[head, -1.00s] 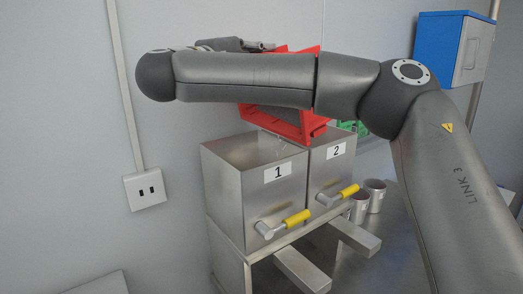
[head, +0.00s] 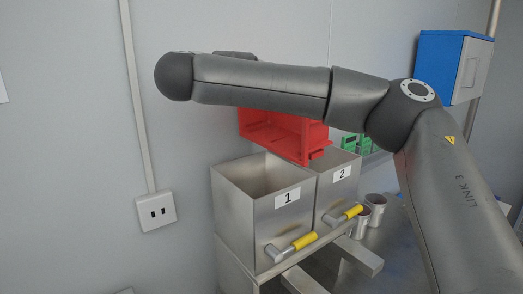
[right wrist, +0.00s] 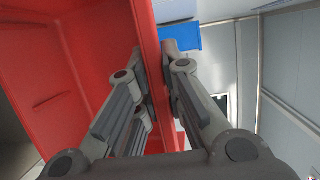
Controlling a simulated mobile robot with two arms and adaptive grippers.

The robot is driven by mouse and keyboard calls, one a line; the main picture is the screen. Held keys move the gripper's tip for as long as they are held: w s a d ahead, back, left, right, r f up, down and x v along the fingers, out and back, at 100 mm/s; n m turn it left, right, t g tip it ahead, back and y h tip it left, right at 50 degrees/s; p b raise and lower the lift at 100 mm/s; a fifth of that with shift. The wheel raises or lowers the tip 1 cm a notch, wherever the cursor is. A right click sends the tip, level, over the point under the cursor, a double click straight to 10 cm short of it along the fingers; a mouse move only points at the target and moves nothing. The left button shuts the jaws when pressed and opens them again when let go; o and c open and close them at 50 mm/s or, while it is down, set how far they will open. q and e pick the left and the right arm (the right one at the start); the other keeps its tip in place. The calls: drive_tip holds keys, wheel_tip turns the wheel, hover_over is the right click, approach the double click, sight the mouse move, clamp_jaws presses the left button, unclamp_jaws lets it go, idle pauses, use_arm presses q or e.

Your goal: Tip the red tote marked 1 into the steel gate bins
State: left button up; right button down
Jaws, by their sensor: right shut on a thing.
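The red tote (head: 283,131) is tilted over the steel gate bins in the head view, its open side turned down and toward me. My right arm crosses in front of it and hides its upper part and any mark. In the right wrist view my right gripper (right wrist: 158,85) is shut on the wall of the red tote (right wrist: 80,65), and the part of its inside in view looks empty. Steel bin 1 (head: 237,210) and steel bin 2 (head: 327,198) stand side by side, each with a yellow-handled lever. Their bottoms are hidden. My left gripper is not in view.
Two metal cups (head: 376,207) stand right of the bins. A green thing (head: 355,146) sits behind bin 2. A blue and grey box (head: 455,65) hangs at the upper right. A socket (head: 155,212) is on the left wall.

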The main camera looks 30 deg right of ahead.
drive_tip(key=shift+d, duration=0.65)
drive_tip(key=shift+w+f, duration=0.25)
drive_tip(key=shift+w, duration=0.05)
drive_tip(key=shift+w+a+y, duration=0.1)
drive_tip(key=shift+w+y, duration=0.05)
drive_tip(key=shift+y, duration=0.15)
drive_tip(key=shift+a+r, duration=0.2)
drive_tip(key=shift+r, duration=0.05)
drive_tip(key=d+m+g+y+p, duration=0.1)
drive_tip(key=d+y+p, duration=0.4)
drive_tip(key=d+p, duration=0.45)
use_arm(q)
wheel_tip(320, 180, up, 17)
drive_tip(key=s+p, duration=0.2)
drive_tip(key=p, duration=0.4)
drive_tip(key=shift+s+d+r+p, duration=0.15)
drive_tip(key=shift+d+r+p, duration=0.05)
drive_tip(key=shift+p, duration=0.1)
use_arm(e)
drive_tip(key=w+d+f+m+g+y, duration=0.1)
drive_tip(key=d+f+m+g+y, duration=0.1)
drive_tip(key=d+f+y, duration=1)
drive_tip(key=shift+w+d+f, duration=0.25)
drive_tip(key=shift+w+d, duration=0.15)
drive_tip(key=shift+d, duration=0.25)
